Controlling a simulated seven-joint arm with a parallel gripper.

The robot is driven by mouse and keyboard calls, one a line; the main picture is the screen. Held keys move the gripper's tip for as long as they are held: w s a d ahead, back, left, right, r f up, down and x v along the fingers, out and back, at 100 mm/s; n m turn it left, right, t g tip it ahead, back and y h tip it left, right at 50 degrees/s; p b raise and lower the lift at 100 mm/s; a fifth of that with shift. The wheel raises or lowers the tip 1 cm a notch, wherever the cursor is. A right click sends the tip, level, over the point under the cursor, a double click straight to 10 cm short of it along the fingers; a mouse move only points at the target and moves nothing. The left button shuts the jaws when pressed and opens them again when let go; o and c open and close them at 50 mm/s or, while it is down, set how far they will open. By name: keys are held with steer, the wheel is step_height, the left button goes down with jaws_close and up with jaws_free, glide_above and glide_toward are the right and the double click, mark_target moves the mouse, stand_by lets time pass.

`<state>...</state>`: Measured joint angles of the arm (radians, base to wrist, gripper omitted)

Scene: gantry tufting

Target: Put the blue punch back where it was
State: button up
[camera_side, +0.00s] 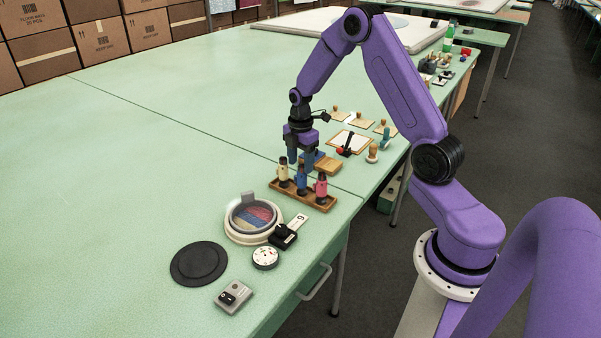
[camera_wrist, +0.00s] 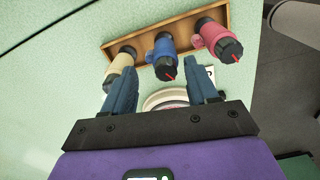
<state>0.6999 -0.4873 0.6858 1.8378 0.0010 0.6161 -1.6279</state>
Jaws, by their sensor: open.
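The blue punch (camera_side: 301,180) stands upright in the middle of a wooden tray (camera_side: 321,205), between a yellow punch (camera_side: 283,173) and a pink punch (camera_side: 320,187). In the wrist view the blue punch (camera_wrist: 164,55) shows beyond and between my fingertips, with its dark end and a red mark facing the camera. My gripper (camera_side: 300,163) points down just behind the tray and is open. In the wrist view my gripper (camera_wrist: 162,68) has nothing clamped between its fingers. Whether a finger touches a punch I cannot tell.
A blue block and a wooden block (camera_side: 328,165) lie close behind the gripper. A round hoop with coloured fabric (camera_side: 251,218), a black tool (camera_side: 283,236), a white disc (camera_side: 265,257) and a black disc (camera_side: 199,263) lie in front. The table's left side is clear.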

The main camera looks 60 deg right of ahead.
step_height(320, 180, up, 6)
steer(key=shift+f, duration=0.1)
steer(key=s+a+r+m, duration=0.1)
steer(key=s+a+r, duration=0.4)
steer(key=a, duration=0.5)
steer(key=s+a+r+m, duration=0.1)
steer(key=s+a+r, duration=0.1)
steer(key=s+a, duration=0.65)
steer(key=s+a+r, duration=0.1)
steer(key=s, duration=0.8)
steer(key=s+a+m, duration=0.1)
steer(key=s+a, duration=0.1)
steer(key=s, duration=0.7)
steer(key=shift+a+r+m, duration=0.25)
steer(key=shift+r+m, duration=0.05)
steer(key=shift+r, duration=0.05)
steer(key=shift+w, duration=0.1)
